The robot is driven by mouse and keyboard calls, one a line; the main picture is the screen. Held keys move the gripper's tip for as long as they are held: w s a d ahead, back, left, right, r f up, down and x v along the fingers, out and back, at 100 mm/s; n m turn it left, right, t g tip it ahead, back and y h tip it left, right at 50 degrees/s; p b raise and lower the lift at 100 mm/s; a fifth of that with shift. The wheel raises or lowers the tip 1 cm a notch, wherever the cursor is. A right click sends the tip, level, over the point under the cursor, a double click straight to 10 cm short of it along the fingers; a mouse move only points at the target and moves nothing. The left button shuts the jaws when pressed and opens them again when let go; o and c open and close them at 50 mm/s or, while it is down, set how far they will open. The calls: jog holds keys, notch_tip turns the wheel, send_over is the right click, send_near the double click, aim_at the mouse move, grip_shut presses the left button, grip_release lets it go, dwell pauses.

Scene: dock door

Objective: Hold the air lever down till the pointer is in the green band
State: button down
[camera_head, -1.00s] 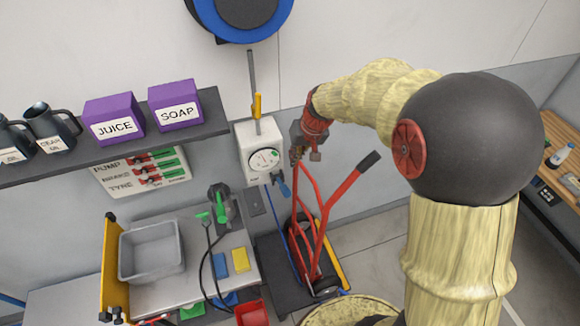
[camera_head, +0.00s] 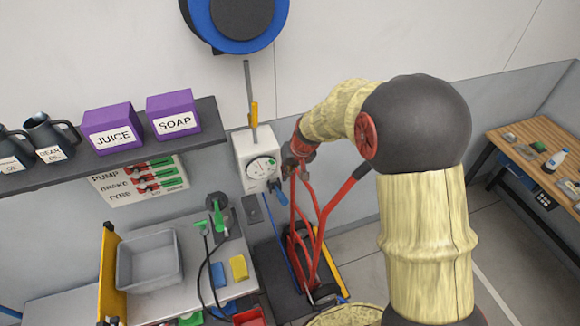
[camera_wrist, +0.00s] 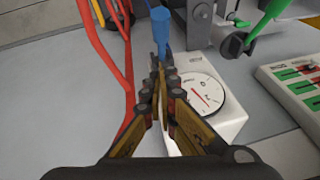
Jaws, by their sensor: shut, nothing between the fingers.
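The white air gauge box (camera_head: 256,160) is on the wall, with a round dial (camera_head: 262,168) on its front. The dial also shows in the wrist view (camera_wrist: 207,97), with a red pointer, partly hidden by my fingers. A bit of green shows on the dial in the head view, but I cannot tell whether the pointer is in it. The blue air lever (camera_head: 279,193) sticks out below the box; in the wrist view it (camera_wrist: 160,27) is just beyond my fingertips. My gripper (camera_wrist: 160,62) is shut and empty, close to the lever; I cannot tell whether they touch.
A red hand truck (camera_head: 305,225) stands right below my gripper, its red tubes close by. A shelf with purple boxes (camera_head: 112,128) and a lever panel (camera_head: 140,178) are to the left. A bench with a grey bin (camera_head: 150,260) is lower left. A wooden table (camera_head: 540,150) is far right.

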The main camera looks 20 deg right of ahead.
aim_at(288, 202)
jog(key=f, duration=0.3)
jog(key=s+a+f, duration=0.1)
jog(key=f, duration=0.1)
jog(key=shift+f, duration=0.35)
jog(key=shift+f+b, duration=0.3)
jog(key=shift+b, duration=0.75)
jog(key=s+f+t+b, duration=0.2)
jog(key=b, duration=1.2)
jog(key=shift+s+f+t, duration=0.1)
jog(key=shift+f+t, duration=0.1)
jog(key=shift+t, duration=0.2)
jog(key=s+f+b, duration=0.1)
jog(key=f+b, duration=0.1)
jog(key=b, duration=0.2)
jog(key=shift+s, duration=0.1)
jog(key=shift+s+f+b, duration=0.2)
jog(key=shift+b, duration=0.2)
jog(key=shift+f, duration=0.1)
dwell(0.9)
dwell(1.9)
